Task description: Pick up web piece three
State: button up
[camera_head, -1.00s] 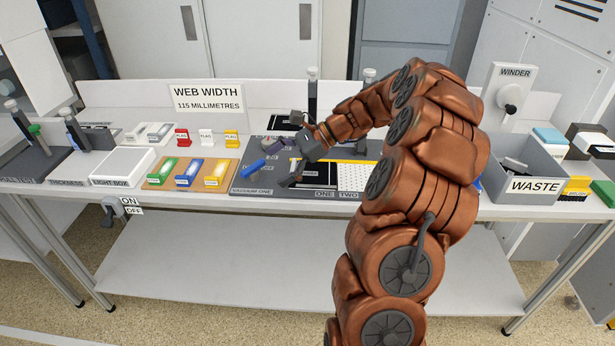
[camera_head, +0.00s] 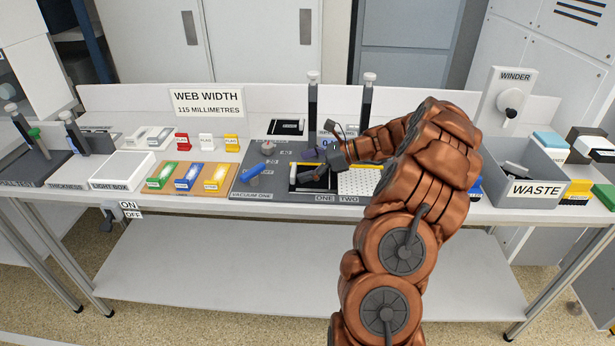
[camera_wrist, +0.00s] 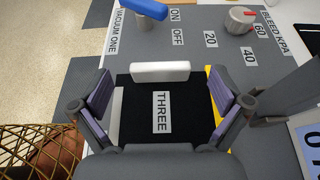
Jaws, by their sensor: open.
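Web piece three is a black sheet (camera_wrist: 145,127) with a THREE label and a white bar (camera_wrist: 160,71) across its far end in the wrist view. In the head view the black sheet (camera_head: 306,184) lies on the vacuum plate area marked ONE, partly hidden by my gripper (camera_head: 318,170). My gripper is open in the wrist view (camera_wrist: 160,92). Its two purple-padded fingers stand apart on either side of the piece, with the white bar between them. I cannot tell how far above the sheet the fingertips are.
The blue vacuum lever (camera_head: 252,171) and the bleed knob (camera_wrist: 240,20) are near the piece. A perforated white plate (camera_head: 358,181) lies to its right. Two dark posts (camera_head: 312,105) stand behind. The grey WASTE bin (camera_head: 520,195) is further right.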

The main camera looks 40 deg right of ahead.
aim_at(292, 169)
jog(key=x, duration=0.3)
jog(key=shift+w+a, duration=0.2)
jog(key=shift+w, duration=0.05)
jog(key=shift+f, duration=0.1)
jog(key=c, duration=1.3)
jog(key=shift+o, duration=0.2)
